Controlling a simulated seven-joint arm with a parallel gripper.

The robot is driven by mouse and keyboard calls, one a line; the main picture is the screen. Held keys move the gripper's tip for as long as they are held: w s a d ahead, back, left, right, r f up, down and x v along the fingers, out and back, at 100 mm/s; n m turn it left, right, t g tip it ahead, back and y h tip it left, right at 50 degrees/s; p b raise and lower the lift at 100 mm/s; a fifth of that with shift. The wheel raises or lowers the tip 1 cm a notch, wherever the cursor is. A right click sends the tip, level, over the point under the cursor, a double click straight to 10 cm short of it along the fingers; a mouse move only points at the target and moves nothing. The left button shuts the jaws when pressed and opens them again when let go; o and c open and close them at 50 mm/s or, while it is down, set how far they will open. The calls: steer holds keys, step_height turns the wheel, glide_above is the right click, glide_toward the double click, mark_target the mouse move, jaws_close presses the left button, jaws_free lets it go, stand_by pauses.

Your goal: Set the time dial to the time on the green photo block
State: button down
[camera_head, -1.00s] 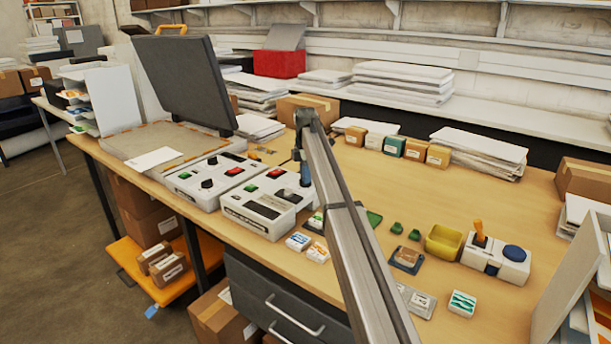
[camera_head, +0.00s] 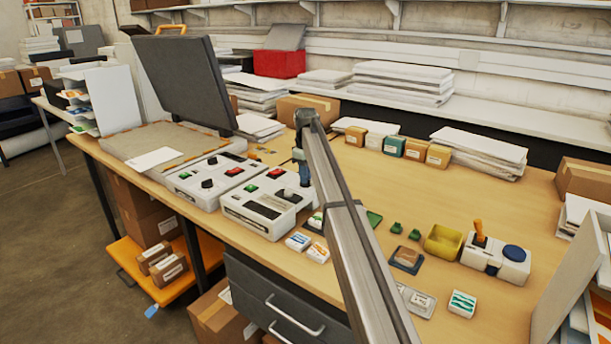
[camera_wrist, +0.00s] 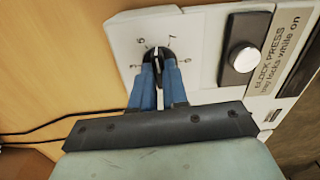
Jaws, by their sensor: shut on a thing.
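In the wrist view my gripper (camera_wrist: 159,64) has its blue fingers shut on the time dial (camera_wrist: 157,51), a dark knob with a pale pointer line and printed marks around it. The dial sits on a white control panel (camera_wrist: 125,30) lettered "BLOCK PRESS". In the head view my gripper (camera_head: 303,172) is over the far right end of the block press (camera_head: 250,222), and the arm partly hides the area. A white block with green print (camera_head: 462,303) lies at the front right. Another greenish block (camera_head: 315,220) is partly hidden beside my arm. Their printed times are too small to read.
A round silver button (camera_wrist: 242,60) is beside the dial. A similar control box (camera_head: 210,178) stands left of the press. Photo blocks (camera_head: 298,241) lie in front of it. A yellow bin (camera_head: 443,241) and a lever unit (camera_head: 497,260) stand to the right.

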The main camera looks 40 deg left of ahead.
steer(key=m, duration=0.4)
steer(key=shift+m, duration=0.4)
steer(key=m, duration=1.3)
steer(key=shift+m, duration=0.4)
steer(key=c, duration=1.1)
jaws_free()
steer(key=shift+c, duration=0.2)
steer(key=shift+r, duration=0.15)
step_height(320, 180, up, 14)
steer(key=shift+f, duration=0.2)
